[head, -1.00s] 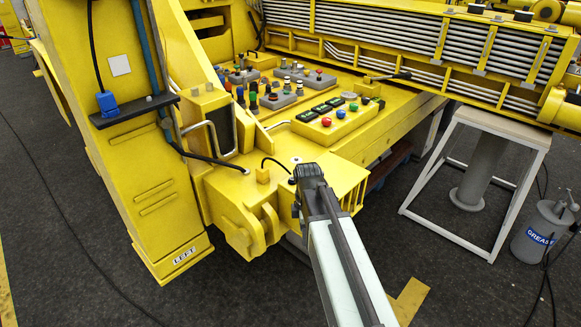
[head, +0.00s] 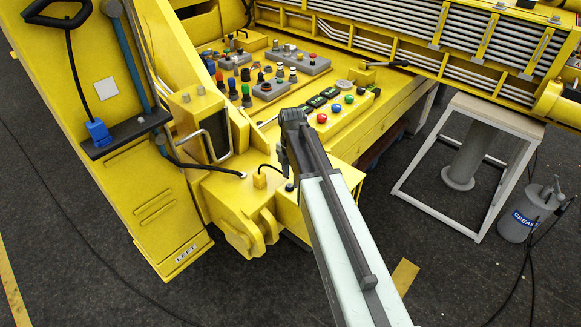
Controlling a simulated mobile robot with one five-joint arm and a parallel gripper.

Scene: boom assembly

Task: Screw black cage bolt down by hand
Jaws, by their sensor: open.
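My gripper (head: 293,116) is at the far end of my raised arm in the head view, over the front edge of the yellow bench. It is open, but its fingers are small and mostly hidden by my own wrist. I see nothing held. I cannot surely pick out the black cage bolt. A small dark round piece (head: 290,187) sits on the yellow end block, beside my arm and below the gripper. Black-topped parts stand on the grey blocks (head: 268,90) behind the gripper. They are too small to tell apart.
A yellow control box (head: 338,115) with coloured buttons lies right of the gripper. A yellow post (head: 140,185) with a black shelf (head: 126,135) stands left. A white-framed stand (head: 500,112) and a grease can (head: 528,215) stand right. Dark floor is open in front.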

